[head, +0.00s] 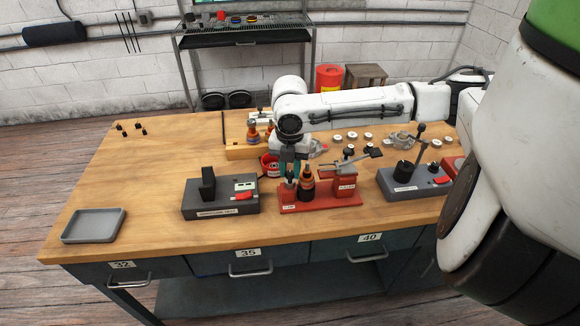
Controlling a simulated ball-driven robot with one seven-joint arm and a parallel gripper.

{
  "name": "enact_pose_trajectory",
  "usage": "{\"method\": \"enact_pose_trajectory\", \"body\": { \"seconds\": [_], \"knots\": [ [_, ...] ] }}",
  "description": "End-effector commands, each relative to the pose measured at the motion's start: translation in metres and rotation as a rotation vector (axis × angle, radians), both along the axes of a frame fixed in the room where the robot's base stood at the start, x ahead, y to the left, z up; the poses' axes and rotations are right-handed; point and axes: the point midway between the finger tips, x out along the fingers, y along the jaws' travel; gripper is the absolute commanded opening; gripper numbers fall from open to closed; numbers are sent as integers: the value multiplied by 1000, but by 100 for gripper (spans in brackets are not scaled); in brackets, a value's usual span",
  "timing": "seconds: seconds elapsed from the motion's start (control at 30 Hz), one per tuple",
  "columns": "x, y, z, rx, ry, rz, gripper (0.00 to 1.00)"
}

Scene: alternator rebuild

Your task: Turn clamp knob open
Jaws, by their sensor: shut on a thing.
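The red clamp fixture (322,204) stands on the workbench near its front edge. It carries a dark cylindrical part with an orange band (307,186), a raised lever at the right, and a small post with the clamp knob (290,184) at its left end. My gripper (289,171) points down over this left end, its fingers shut around the top of the knob. The fingers hide most of the knob, so its turn angle cannot be made out.
A grey test unit (220,204) stands left of the fixture and a grey press-like unit (410,182) right of it. A grey tray (94,225) lies at the front left. Small round parts lie behind. The left part of the workbench (140,175) is mostly clear.

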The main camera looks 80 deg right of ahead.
Motion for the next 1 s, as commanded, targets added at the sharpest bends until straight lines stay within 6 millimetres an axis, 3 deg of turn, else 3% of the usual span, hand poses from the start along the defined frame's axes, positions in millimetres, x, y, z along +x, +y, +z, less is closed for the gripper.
{"method": "enact_pose_trajectory", "body": {
  "seconds": [0.77, 0.8, 1.0],
  "knots": [
    [1, -1, 1, -3, -2, 105, 0],
    [1, -1, 1, -3, -2, 105, 29],
    [0, 0, 1, -2, -1, 105, 48]
  ]
}}
